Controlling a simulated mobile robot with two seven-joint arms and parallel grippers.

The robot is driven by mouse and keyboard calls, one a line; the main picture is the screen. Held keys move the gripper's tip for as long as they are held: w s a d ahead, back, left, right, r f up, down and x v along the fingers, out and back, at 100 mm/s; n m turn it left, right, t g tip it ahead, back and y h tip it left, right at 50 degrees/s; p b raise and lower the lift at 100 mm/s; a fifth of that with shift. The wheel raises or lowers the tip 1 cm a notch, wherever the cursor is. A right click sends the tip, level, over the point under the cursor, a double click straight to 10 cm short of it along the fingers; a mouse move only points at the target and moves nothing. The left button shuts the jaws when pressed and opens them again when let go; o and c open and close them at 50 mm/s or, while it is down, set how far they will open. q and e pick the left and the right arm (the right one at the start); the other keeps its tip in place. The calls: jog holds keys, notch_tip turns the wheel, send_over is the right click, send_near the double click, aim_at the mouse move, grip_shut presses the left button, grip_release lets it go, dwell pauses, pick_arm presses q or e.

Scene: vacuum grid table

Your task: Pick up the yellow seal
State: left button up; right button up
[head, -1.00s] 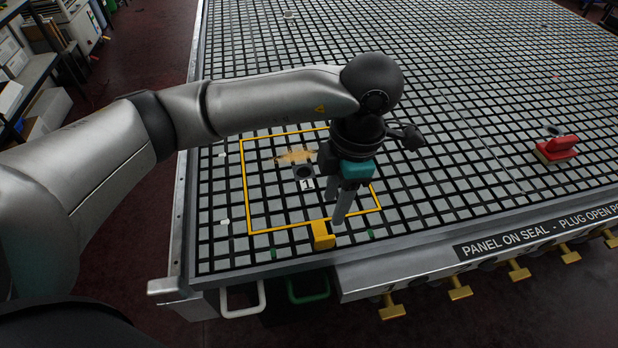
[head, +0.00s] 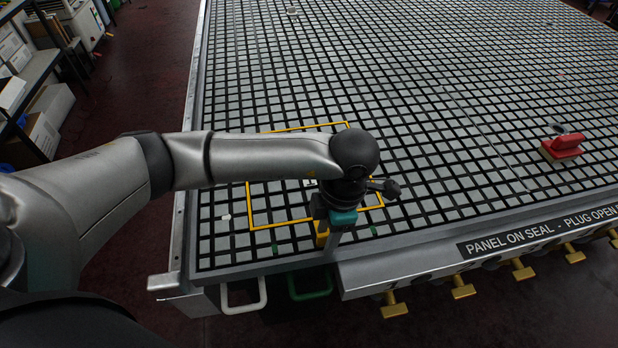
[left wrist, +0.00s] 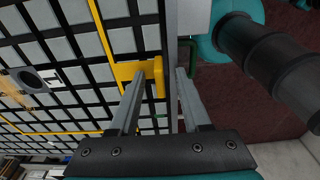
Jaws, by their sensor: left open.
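A thin yellow rectangular outline (head: 249,205) lies on the grid table, partly hidden by my left arm. A yellow block-like tab (head: 320,237) sits at its front side, near the table's front edge. In the left wrist view the tab (left wrist: 158,76) joins or touches the yellow line. I cannot tell whether the outline or the tab is the seal. My left gripper (head: 332,255) is open, pointing down beside the tab. In the left wrist view its fingertips (left wrist: 160,76) appear on either side of the tab; contact is not clear. My right gripper is not in view.
A red-handled block (head: 563,147) stands on the table (head: 450,130) at right. Yellow valve handles (head: 461,287) and white and green pull handles (head: 243,298) line the front edge. A dark round hole (left wrist: 30,82) shows in the left wrist view. Much of the table is clear.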

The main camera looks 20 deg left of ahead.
pick_arm(q)
grip_shut()
dwell(1.4)
